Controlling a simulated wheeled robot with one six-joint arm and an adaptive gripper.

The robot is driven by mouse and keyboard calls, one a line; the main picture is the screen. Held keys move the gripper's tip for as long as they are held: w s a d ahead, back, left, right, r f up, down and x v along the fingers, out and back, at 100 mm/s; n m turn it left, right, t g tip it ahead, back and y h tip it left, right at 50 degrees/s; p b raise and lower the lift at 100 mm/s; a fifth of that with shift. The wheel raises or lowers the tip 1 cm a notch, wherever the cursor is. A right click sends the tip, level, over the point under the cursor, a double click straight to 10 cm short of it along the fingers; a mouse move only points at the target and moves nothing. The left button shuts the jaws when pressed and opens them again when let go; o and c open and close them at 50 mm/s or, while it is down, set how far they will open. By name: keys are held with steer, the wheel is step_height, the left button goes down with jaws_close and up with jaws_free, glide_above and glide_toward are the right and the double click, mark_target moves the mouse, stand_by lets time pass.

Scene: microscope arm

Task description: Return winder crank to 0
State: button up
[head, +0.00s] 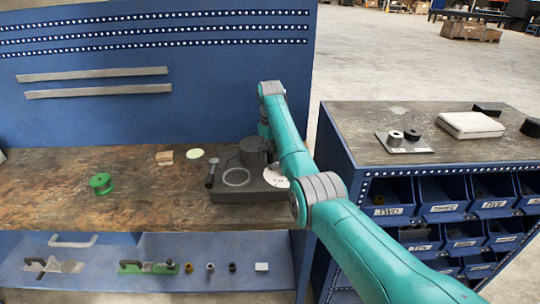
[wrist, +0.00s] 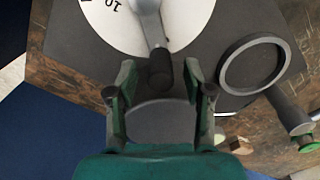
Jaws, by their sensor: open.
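The winder is a dark grey block (head: 225,195) on the bench with a white dial (head: 275,180), partly hidden behind my arm in the head view. In the wrist view the white dial (wrist: 195,20) fills the top, with an upside-down "10" left of the crank. The grey crank arm (wrist: 150,22) runs from the dial towards me and ends in a dark knob (wrist: 160,75). My gripper (wrist: 160,80) is open, with one finger on each side of the knob and gaps showing on both sides. The 0 mark is not visible.
A raised ring (wrist: 252,65) and a dark upright handle (head: 210,172) are on the block's other side. A green spool (head: 101,183), a wooden piece (head: 164,158) and a pale green disc (head: 195,154) lie on the bench. A blue panel (head: 150,40) stands behind.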

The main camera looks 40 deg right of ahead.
steer(key=shift+f, duration=0.6)
jaws_close()
